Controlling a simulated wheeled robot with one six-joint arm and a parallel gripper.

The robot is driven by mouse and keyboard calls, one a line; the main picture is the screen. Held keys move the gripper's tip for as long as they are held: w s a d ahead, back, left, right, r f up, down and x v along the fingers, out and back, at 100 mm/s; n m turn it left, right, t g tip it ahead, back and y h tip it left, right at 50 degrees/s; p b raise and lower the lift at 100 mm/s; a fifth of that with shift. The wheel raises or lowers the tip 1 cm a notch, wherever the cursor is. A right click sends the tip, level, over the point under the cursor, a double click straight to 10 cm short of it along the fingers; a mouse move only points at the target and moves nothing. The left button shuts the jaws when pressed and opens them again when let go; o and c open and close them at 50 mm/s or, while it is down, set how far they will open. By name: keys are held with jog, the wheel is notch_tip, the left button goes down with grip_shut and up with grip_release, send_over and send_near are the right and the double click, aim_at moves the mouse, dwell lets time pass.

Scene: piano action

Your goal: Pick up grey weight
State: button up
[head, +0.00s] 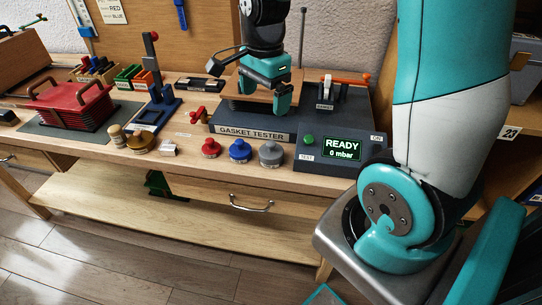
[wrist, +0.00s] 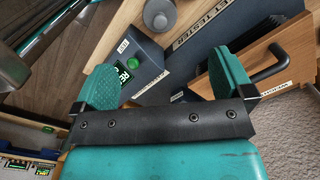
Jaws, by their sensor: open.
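The grey weight (head: 271,154), a round knobbed piece, stands on the bench in front of the gasket tester (head: 225,127), right of the blue weight (head: 240,151) and red weight (head: 210,148). A round grey knobbed piece, apparently the grey weight (wrist: 160,14), shows at the top edge of the wrist view, partly cut off. My gripper (head: 263,92) is above the tester, behind the weights and apart from them. In the wrist view its teal fingers (wrist: 165,82) are spread, with nothing held between them.
The tester's READY screen (head: 343,149) and green button (head: 308,140) are right of the grey weight. A wooden plate with a black handle (wrist: 268,60) lies by my gripper. The bench's front edge is close to the weights.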

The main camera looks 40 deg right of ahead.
aim_at(271, 150)
jog(key=shift+m, duration=0.8)
jog(key=f, duration=0.4)
jog(key=d+f, duration=0.1)
jog(key=f, duration=0.7)
jog(key=shift+w+d, duration=0.1)
jog(key=shift+d, duration=0.1)
jog(key=shift+s+d+f, duration=0.1)
jog(key=shift+f, duration=1.45)
jog(key=shift+s+d+f, duration=0.1)
jog(key=shift+f, duration=1.4)
jog(key=c, duration=1.6)
